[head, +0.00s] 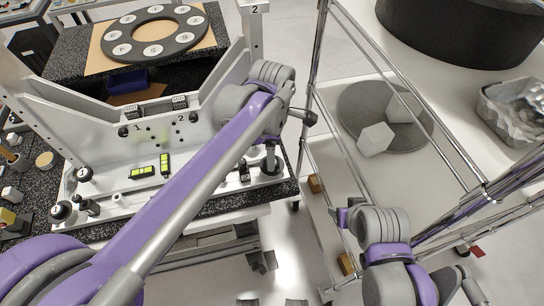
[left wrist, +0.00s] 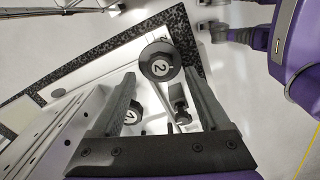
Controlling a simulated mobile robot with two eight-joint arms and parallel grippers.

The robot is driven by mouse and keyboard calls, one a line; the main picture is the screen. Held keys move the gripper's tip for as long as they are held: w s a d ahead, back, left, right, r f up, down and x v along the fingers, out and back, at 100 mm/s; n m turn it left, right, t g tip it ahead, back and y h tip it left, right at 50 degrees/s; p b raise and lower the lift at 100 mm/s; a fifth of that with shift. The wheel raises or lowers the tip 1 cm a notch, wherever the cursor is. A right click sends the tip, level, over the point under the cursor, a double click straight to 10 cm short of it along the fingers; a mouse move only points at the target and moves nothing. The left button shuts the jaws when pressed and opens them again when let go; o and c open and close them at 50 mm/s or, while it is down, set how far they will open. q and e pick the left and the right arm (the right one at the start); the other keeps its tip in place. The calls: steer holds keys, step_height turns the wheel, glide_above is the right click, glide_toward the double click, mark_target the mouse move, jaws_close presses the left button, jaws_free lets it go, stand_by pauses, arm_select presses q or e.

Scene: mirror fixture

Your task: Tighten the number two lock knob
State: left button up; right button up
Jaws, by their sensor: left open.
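The knob shows between and just beyond the fingertips, apart from both, and nothing is held.
Another black knob (head: 60,211) is at the fixture's left end. A numbered ring (head: 155,48) lies behind. A metal-framed cart (head: 400,165) stands right, with bare floor between.

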arm_select(q)
steer(key=shift+f, duration=1.6)
jaws_close()
